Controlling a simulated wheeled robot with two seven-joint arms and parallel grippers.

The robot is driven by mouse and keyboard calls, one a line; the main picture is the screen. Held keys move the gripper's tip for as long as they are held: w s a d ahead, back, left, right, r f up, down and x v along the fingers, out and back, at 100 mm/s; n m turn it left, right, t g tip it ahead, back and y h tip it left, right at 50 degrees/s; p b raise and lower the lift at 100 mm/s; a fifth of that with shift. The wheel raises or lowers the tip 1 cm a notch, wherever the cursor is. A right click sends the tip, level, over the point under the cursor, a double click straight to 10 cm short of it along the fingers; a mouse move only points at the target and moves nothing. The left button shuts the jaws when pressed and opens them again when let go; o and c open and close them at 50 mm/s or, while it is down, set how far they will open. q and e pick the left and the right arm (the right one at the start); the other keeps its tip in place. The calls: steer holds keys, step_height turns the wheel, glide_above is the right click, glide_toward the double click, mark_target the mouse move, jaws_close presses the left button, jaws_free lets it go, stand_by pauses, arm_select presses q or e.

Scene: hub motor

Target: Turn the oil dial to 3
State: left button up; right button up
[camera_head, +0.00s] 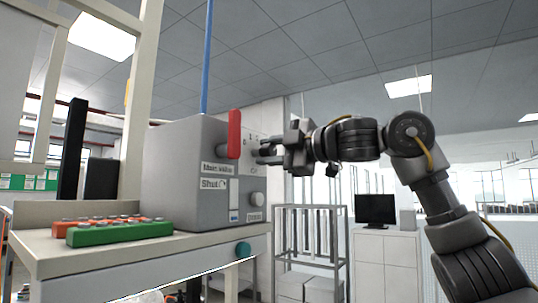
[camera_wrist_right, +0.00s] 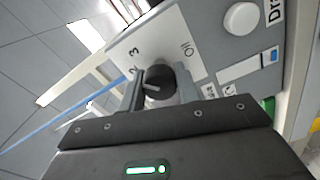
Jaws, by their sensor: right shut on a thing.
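The oil dial (camera_wrist_right: 158,80) is a small dark round knob with a pale line on its face, on a white plate marked "Oil", "2" and "3" in the right wrist view. My right gripper (camera_wrist_right: 158,90) is shut on the dial, with one finger on each side of it. The line's exact setting is hard to tell. In the head view my right gripper (camera_head: 264,154) reaches from the right to the side panel of the grey machine box (camera_head: 187,150), and its fingers hide the dial. My left gripper is not in view.
A red lever (camera_head: 234,134) sticks up beside the gripper on the box. A pale round knob (camera_wrist_right: 241,18) sits on the same panel. Green (camera_head: 118,231) and orange blocks lie on the bench (camera_head: 60,254). A metal rack (camera_head: 310,235) stands behind.

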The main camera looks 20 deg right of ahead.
steer(key=shift+m, duration=1.1)
steer(key=o, duration=1)
steer(key=b+v, duration=0.5)
steer(key=v, duration=0.5)
steer(key=shift+s+d, duration=0.2)
steer(key=shift+s, duration=0.1)
